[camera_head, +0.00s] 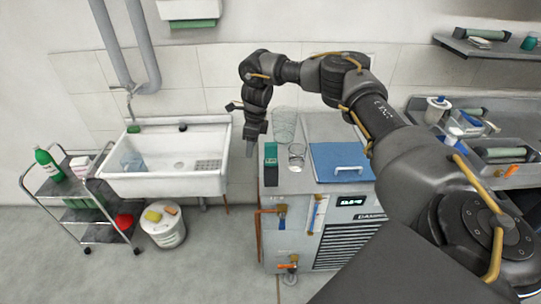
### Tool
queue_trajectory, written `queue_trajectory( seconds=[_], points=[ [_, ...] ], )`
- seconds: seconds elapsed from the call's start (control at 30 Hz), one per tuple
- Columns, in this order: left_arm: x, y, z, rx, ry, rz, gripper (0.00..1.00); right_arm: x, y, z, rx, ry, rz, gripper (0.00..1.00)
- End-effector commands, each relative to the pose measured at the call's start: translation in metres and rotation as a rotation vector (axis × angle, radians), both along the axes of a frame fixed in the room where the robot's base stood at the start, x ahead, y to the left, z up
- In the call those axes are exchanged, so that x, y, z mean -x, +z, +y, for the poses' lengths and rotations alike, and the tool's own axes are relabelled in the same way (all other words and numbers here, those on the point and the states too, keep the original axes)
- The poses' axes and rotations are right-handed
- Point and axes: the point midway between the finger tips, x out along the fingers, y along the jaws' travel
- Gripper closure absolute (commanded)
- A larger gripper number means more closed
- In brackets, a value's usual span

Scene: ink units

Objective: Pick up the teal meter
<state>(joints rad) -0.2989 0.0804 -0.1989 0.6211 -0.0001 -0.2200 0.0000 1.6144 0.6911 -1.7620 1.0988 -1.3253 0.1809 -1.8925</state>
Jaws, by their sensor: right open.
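The teal meter (271,154) is a small upright box with a dark face. It stands at the left front corner of the steel top of the cooling unit (302,185). My right gripper (250,147) points down to the left of the meter, at the edge between the unit and the sink. It is open, with nothing seen between its fingers, and looks apart from the meter. My right arm comes in from the right and arches over the unit. My left gripper is not in view.
A clear glass (296,156) stands close to the meter's right, with a wire mesh basket (284,125) behind. A blue lid (341,162) with a handle covers the unit's right part. A white sink (168,165) is at left. A trolley (84,210) and bucket (164,229) stand on the floor.

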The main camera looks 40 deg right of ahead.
Motion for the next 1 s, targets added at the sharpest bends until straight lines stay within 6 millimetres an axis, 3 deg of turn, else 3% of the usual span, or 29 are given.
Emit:
queue_trajectory(
  seconds=[0.03,0.1,0.2,0.33,0.47,0.8,1.0],
  points=[
    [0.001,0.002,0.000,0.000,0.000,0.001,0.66,0.007,0.020,-0.018,0.039,0.045,0.008,0.51],
    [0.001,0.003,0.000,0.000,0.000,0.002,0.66,0.018,0.037,-0.036,0.078,0.101,0.029,0.51],
    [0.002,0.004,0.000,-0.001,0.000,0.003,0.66,0.028,0.052,-0.052,0.111,0.149,0.052,0.51],
    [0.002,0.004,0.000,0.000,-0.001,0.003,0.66,0.034,0.057,-0.059,0.123,0.173,0.064,0.51],
    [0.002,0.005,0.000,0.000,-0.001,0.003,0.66,0.034,0.051,-0.059,0.123,0.174,0.066,0.51],
    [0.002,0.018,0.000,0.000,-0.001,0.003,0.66,0.034,0.006,-0.059,0.122,0.172,0.065,0.51],
    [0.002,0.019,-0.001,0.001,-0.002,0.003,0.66,0.033,0.000,-0.059,0.123,0.171,0.063,0.51]
  ],
)
